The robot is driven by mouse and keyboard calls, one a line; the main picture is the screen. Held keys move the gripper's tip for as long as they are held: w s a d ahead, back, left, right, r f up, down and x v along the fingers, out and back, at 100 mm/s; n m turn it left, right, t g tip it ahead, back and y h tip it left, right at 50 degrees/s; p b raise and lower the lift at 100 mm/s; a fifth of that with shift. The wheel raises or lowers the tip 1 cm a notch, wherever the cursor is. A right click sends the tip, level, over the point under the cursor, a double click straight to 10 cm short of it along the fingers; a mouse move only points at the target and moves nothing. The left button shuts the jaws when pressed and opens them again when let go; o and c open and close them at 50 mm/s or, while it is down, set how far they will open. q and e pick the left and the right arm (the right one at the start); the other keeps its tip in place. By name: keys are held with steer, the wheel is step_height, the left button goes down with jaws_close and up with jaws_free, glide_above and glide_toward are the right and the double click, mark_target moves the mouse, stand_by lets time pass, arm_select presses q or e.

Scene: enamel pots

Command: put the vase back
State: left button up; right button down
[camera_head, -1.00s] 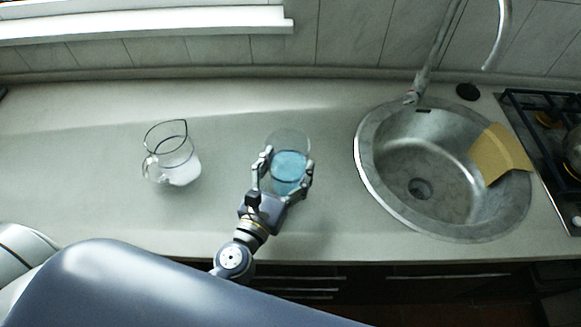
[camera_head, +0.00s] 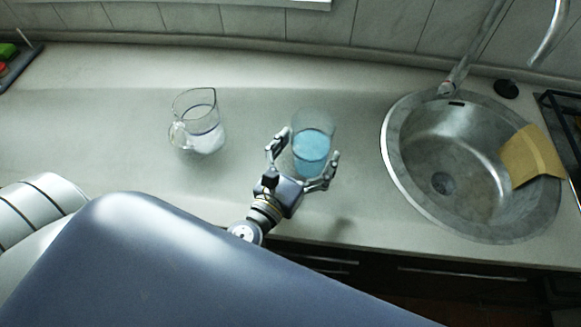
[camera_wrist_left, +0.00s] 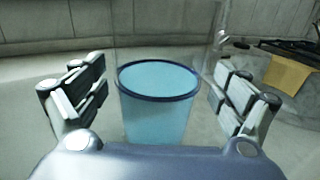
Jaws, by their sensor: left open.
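The vase (camera_head: 311,146) is a clear glass vessel with blue content inside, standing upright on the counter left of the sink. My left gripper (camera_head: 304,161) is open, with its fingers apart on either side of the vase's near side. In the left wrist view the vase (camera_wrist_left: 158,108) stands between the spread fingers of the gripper (camera_wrist_left: 160,100), with a gap visible on both sides. My right gripper is in neither view.
A clear glass jug (camera_head: 198,122) with a whitish content stands to the left on the counter (camera_head: 95,110). A round steel sink (camera_head: 400,150) lies to the right, with a tan cloth or board (camera_head: 531,157) over its rim. Open counter lies left of the jug.

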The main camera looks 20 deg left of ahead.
arm_select(q)
steer(key=s+b, duration=0.2)
steer(key=s, duration=0.1)
steer(key=s+b, duration=0.2)
steer(key=s, duration=0.1)
steer(key=s+a+b, duration=0.1)
steer(key=s+b, duration=0.1)
steer(key=s, duration=0.2)
steer(key=shift+f, duration=0.1)
steer(key=shift+s+a+b, duration=0.1)
steer(key=shift+s+b, duration=0.15)
steer(key=shift+b, duration=0.2)
steer(key=shift+r, duration=0.2)
